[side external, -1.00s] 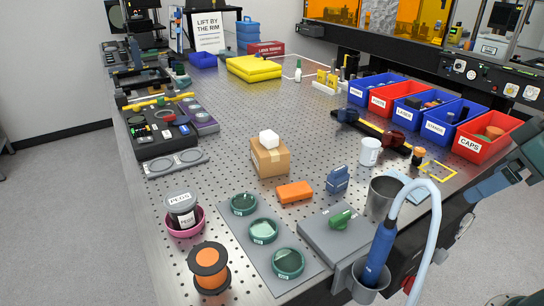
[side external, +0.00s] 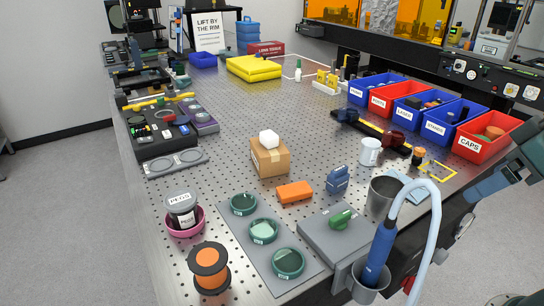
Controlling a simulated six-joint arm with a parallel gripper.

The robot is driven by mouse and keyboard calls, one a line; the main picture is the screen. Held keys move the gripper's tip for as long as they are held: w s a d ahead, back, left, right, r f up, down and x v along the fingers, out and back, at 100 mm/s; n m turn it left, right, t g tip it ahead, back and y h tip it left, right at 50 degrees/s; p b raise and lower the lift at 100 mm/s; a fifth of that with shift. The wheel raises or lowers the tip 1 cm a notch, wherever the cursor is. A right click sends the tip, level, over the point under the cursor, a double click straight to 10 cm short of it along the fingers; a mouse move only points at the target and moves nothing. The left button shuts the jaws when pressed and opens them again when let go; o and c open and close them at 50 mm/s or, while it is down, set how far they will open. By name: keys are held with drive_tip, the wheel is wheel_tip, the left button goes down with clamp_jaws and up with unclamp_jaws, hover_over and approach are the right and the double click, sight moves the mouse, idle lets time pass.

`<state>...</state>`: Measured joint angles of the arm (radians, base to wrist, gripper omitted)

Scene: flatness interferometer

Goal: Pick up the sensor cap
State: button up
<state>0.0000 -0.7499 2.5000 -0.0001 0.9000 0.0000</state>
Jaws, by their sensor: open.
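No part is marked as the sensor cap, so I cannot tell which object it is. A white rounded block (side external: 269,138) sits on top of a cardboard box (side external: 270,161) mid-table. A small dark part with an orange top (side external: 418,154) stands beside a yellow outlined square (side external: 438,171) at the right. A red bin labelled CAPS (side external: 476,147) at the right edge holds orange and green pieces. My arm shows at the far right, beyond the table's edge. I cannot make out my gripper's fingers in this view.
An orange block (side external: 294,191), blue part (side external: 338,180), white mug (side external: 370,152) and metal cup (side external: 384,194) stand nearby. A grey plate (side external: 335,238) bears a green part (side external: 342,218). A white hose (side external: 433,225) arches over the front right. The perforated table (side external: 225,120) is clear mid-left.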

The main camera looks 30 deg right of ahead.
drive_tip(key=c, duration=0.9)
drive_tip(key=w+a+r+n+g+y, duration=0.1)
drive_tip(key=w+r+n+g, duration=0.25)
drive_tip(key=w+n, duration=1)
drive_tip(key=w+f+n+g, duration=0.1)
drive_tip(key=w+f, duration=0.3)
drive_tip(key=w, duration=0.4)
drive_tip(key=w+d+f+n+g, duration=0.1)
drive_tip(key=w+f+n, duration=0.2)
drive_tip(key=w, duration=0.6)
drive_tip(key=shift+w+d+f+n+y, duration=0.15)
drive_tip(key=shift+d+f+n+y, duration=0.2)
drive_tip(key=shift+n, duration=0.3)
drive_tip(key=shift+a, duration=0.1)
